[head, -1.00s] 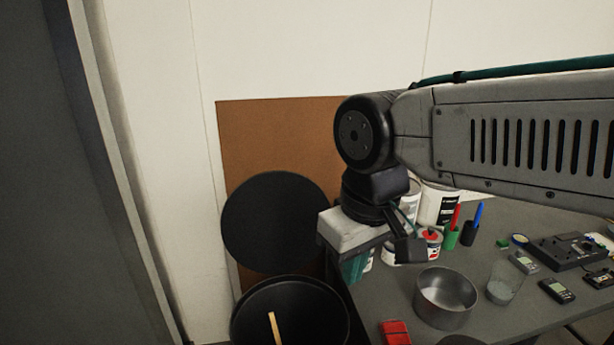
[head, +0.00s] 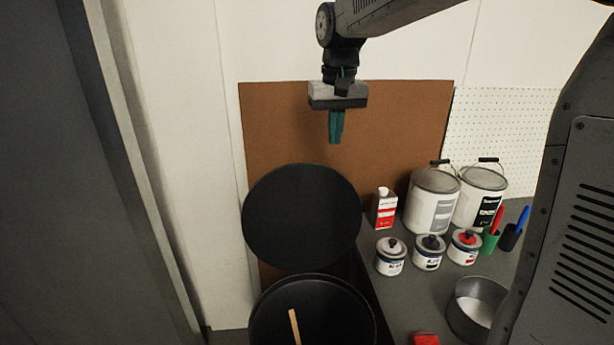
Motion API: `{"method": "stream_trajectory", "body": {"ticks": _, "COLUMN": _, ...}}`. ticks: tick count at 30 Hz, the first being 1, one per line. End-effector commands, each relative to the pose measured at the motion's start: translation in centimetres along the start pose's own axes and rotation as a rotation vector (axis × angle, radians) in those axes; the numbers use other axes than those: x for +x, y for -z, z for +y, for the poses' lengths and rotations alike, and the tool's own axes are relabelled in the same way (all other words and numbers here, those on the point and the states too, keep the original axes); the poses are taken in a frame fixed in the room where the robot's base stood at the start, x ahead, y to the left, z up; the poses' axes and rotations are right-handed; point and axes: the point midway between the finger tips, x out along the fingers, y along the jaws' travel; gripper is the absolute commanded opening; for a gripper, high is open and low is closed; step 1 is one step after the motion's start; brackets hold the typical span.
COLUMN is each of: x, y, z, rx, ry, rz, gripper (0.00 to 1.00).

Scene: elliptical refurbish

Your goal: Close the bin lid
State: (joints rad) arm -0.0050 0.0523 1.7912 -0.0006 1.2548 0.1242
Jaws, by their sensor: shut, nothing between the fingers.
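The bin (head: 262,318) is round and black and stands at the bottom of the view, cut off by the lower edge. Its round black lid (head: 301,218) stands open, upright behind the opening. A wooden stick (head: 294,328) shows inside the bin. My gripper (head: 336,140) has green fingers, points down and is shut and empty. It appears above the lid's top edge, in front of the brown board, and apart from the lid in the picture.
A grey table (head: 402,290) right of the bin holds small cans (head: 429,253), two large paint buckets (head: 433,203), a red-and-white bottle (head: 384,209), a metal bowl (head: 472,308) and a red item (head: 425,339). A brown board (head: 400,130) and white wall stand behind. A dark panel (head: 70,180) is at left.

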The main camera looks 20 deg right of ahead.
Motion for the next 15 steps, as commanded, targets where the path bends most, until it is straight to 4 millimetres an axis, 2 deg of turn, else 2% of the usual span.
{"method": "stream_trajectory", "body": {"ticks": 1, "x": 1.2, "y": 2.9, "z": -0.4, "rx": 0.009, "ry": -0.001, "rz": -0.013, "gripper": 0.0}}
{"method": "stream_trajectory", "body": {"ticks": 6, "x": 5.2, "y": 11.1, "z": -1.6, "rx": 0.041, "ry": -0.004, "rz": -0.032, "gripper": 0.0}}
{"method": "stream_trajectory", "body": {"ticks": 10, "x": 8.2, "y": 15.4, "z": -2.2, "rx": 0.059, "ry": -0.005, "rz": -0.041, "gripper": 0.0}}
{"method": "stream_trajectory", "body": {"ticks": 15, "x": 10.8, "y": 18.3, "z": -2.6, "rx": 0.074, "ry": -0.006, "rz": -0.048, "gripper": 0.0}}
